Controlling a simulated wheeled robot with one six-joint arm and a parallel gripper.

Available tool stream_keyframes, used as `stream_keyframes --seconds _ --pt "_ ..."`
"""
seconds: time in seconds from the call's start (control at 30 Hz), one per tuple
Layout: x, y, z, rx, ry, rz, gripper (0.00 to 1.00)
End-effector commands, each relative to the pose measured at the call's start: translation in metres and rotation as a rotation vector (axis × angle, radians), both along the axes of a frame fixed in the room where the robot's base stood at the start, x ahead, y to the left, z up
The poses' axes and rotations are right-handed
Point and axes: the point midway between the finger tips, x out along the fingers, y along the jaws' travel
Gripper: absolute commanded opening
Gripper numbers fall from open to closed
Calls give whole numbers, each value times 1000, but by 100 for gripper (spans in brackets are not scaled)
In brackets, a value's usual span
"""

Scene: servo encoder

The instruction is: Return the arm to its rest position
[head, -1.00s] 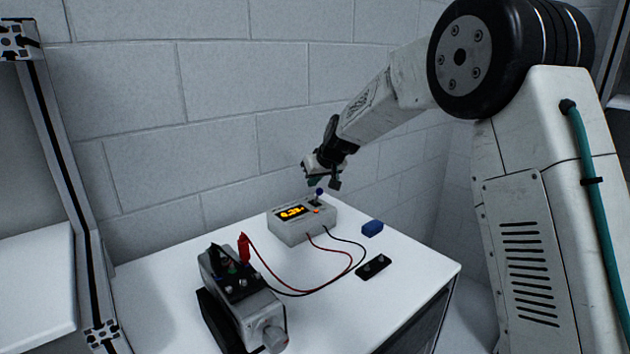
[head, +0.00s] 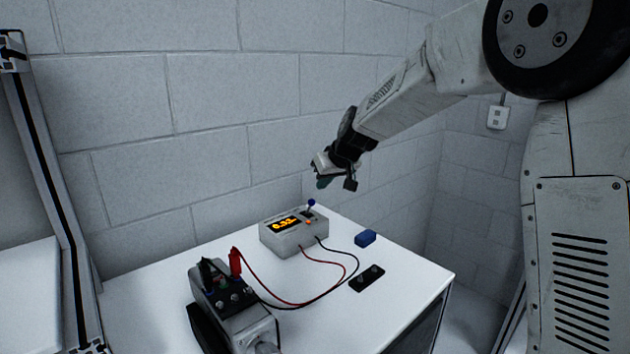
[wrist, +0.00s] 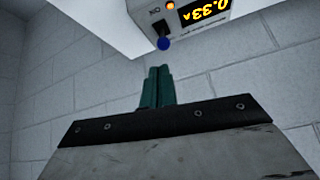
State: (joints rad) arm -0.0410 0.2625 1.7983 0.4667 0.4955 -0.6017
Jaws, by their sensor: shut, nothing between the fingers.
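My gripper (head: 323,181) is in the air above the table, over the back of the meter box, and apart from it. In the wrist view its two green fingers (wrist: 157,88) are together with nothing between them. The grey meter box (head: 292,236) has a lit orange display and a lever with a blue knob (head: 311,203). The blue knob also shows in the wrist view (wrist: 163,43), beyond the fingertips and not touched. My arm reaches in from the upper right.
The white table (head: 190,260) holds a servo unit (head: 235,308) with a red clip (head: 235,262), red and black leads, a blue block (head: 366,238) and a black plate (head: 367,278). A block wall (head: 230,110) stands close behind. A metal frame post (head: 45,180) is at left.

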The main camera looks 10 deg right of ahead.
Motion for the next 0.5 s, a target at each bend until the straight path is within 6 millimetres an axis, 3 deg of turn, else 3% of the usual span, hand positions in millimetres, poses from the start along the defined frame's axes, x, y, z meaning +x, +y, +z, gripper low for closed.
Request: stream_keyframes --seconds 0.5 --pt "-7 -2 0 14 14 -15 0"
